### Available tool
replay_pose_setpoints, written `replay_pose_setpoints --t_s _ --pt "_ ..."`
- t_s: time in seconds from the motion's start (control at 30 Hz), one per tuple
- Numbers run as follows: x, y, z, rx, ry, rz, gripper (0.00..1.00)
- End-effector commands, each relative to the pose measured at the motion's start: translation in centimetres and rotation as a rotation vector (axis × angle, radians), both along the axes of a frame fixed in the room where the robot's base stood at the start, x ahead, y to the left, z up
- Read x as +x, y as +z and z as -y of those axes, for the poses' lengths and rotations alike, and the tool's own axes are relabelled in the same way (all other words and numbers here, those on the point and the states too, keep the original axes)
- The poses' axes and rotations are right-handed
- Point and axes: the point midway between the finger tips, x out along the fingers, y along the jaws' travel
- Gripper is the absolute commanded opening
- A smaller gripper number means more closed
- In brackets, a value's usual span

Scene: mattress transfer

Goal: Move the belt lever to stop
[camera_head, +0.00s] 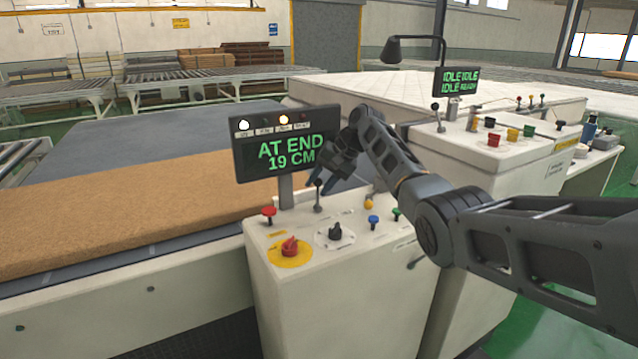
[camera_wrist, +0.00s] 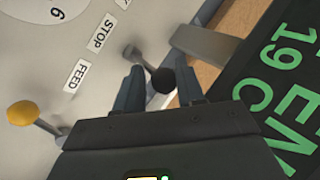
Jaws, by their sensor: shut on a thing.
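The belt lever is a thin metal stick with a black ball knob on the white console; it stands behind the red and black dials in the head view (camera_head: 318,204). In the wrist view its black knob (camera_wrist: 164,80) lies between the two fingers. Labels reading STOP (camera_wrist: 100,33) and FEED (camera_wrist: 82,76) are printed beside the lever's base. The exact finger contact is partly hidden.
The display (camera_head: 285,145) reads AT END 19 CM and stands close to my gripper. A brown slab (camera_head: 130,205) lies on the belt.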

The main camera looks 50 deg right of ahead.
Motion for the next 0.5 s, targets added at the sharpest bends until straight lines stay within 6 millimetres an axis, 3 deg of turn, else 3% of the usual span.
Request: replay_pose_setpoints --t_s 0.2,0.23,0.5 --pt "0.34 0.09 -0.51 0.003 0.007 0.006 0.00" --pt "0.34 0.08 -0.53 0.003 0.007 0.006 0.39" --pt "0.18 0.05 -0.28 0.002 0.004 0.002 0.61"
